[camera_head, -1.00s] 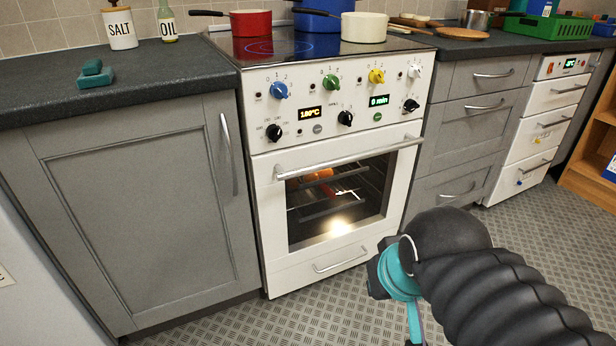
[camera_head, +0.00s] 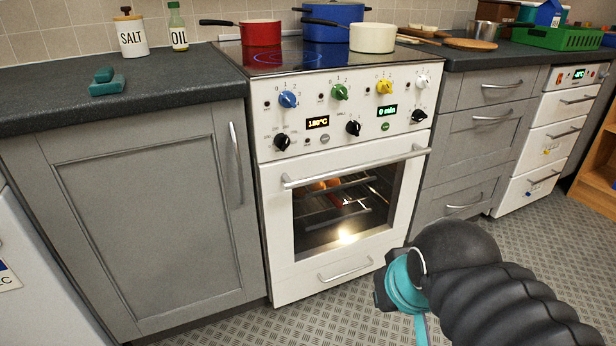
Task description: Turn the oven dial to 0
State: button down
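The white oven (camera_head: 270,230) stands under the hob, with its door shut and its inside lit. Its panel has three black dials in the lower row: a left one (camera_head: 282,142), a middle one (camera_head: 353,128) and a right one (camera_head: 419,115). Blue (camera_head: 288,99), green (camera_head: 340,92), yellow (camera_head: 384,87) and white (camera_head: 423,81) knobs sit above. The left display (camera_head: 317,123) reads about 180°C and the right display (camera_head: 388,112) reads 0 min. My arm is in the lower right, in front of and apart from the oven. My gripper (camera_head: 402,290) shows only partly; its fingers cannot be made out.
The oven door handle (camera_head: 355,166) sticks out below the panel. A red pan (camera_head: 261,33), a blue pot (camera_head: 333,20) and a cream pan (camera_head: 372,33) stand on the hob. Grey cabinets flank the oven. The patterned floor (camera_head: 510,240) in front is clear.

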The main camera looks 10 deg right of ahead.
aim_at(282, 141)
jog(key=k, duration=1.15)
jog(key=u, duration=1.05)
jog(key=i, duration=0.85)
